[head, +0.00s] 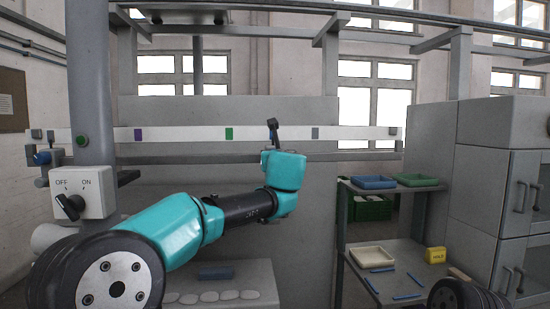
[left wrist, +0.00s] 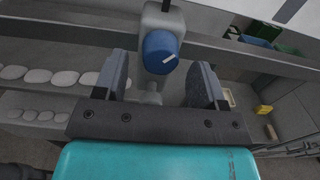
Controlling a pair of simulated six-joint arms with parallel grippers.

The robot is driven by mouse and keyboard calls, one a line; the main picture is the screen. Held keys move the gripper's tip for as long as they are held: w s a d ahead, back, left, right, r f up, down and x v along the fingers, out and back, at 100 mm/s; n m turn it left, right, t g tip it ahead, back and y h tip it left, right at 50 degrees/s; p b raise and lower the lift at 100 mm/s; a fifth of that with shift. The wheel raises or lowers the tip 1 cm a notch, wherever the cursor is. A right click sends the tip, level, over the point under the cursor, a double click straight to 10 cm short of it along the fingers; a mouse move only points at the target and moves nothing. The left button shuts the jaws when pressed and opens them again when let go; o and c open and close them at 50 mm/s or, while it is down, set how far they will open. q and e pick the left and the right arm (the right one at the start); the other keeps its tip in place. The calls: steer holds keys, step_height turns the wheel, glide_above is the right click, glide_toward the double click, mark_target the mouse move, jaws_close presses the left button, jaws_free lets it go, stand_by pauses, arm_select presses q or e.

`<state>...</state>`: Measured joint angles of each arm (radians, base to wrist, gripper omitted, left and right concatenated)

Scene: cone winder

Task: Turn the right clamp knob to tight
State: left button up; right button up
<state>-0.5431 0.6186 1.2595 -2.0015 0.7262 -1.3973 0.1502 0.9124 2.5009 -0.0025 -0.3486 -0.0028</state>
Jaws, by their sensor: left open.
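The blue clamp knob (left wrist: 160,50) with a white pointer mark shows in the left wrist view, on a grey clamp body (left wrist: 165,18). Its mark points right and slightly up in that picture. My left gripper (left wrist: 158,70) is open, with one finger on each side of the knob and a visible gap on both sides. In the head view my left arm reaches to the rail's middle, and its teal wrist hides most of this knob. Another blue knob (head: 42,157) sits at the rail's left end. My right gripper is out of view.
A white rail (head: 190,134) with coloured marks runs across the back. An OFF/ON switch box (head: 93,198) stands at left. A shelf at right holds a blue tray (head: 373,182), a green tray (head: 417,180) and a cream tray (head: 373,257). Grey cabinets (head: 475,185) stand beyond.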

arm_select(q)
steer(key=shift+w+a, duration=0.15)
steer(key=shift+w, duration=0.95)
steer(key=shift+c, duration=0.2)
steer(key=c, duration=0.9)
